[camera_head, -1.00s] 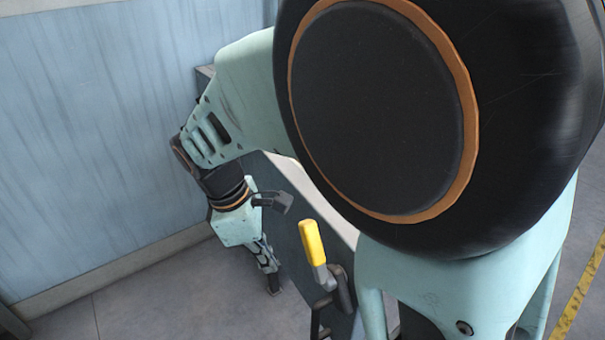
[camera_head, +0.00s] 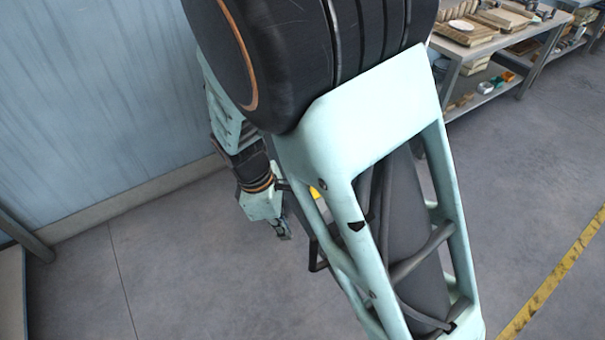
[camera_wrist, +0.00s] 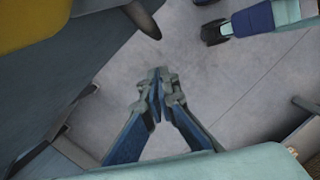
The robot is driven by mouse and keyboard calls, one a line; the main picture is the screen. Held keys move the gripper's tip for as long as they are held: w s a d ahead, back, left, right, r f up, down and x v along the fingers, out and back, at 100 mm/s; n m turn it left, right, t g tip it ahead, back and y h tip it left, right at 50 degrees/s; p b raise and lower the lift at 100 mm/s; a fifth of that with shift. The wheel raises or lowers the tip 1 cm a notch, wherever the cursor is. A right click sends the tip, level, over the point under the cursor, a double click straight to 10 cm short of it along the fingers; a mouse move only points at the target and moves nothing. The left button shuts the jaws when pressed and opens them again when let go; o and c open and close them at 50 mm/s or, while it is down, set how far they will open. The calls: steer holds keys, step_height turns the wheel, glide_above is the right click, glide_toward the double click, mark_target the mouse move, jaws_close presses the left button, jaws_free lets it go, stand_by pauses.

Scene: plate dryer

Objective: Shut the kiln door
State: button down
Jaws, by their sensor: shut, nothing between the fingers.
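My gripper (camera_head: 283,232) points down at the left side of a dark grey panel (camera_head: 297,213), which appears to be the kiln door. Most of that panel is hidden behind my arm. A small part of its yellow handle (camera_head: 315,192) shows beside my arm link. In the wrist view my gripper (camera_wrist: 160,76) is shut and empty, fingertips together over grey floor. A large grey surface (camera_wrist: 60,85), probably the door, fills the left there, with a blurred yellow part (camera_wrist: 28,22) close to the camera. Whether my gripper touches the door cannot be told. The kiln opening is hidden.
A blue-grey wall (camera_head: 90,100) stands at the left. Shelving tables (camera_head: 470,45) with several items stand at the upper right. A yellow floor line (camera_head: 560,270) runs at the right. Floor (camera_head: 200,270) at the lower left is clear.

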steer(key=shift+d+f+p, duration=0.1)
steer(key=shift+d+f, duration=0.1)
steer(key=shift+d, duration=0.5)
steer(key=shift+d+f+p, duration=0.1)
steer(key=shift+d+f, duration=0.1)
steer(key=shift+d, duration=0.45)
steer(key=shift+d+f+p, duration=0.1)
steer(key=shift+d+f, duration=0.1)
steer(key=shift+d, duration=0.5)
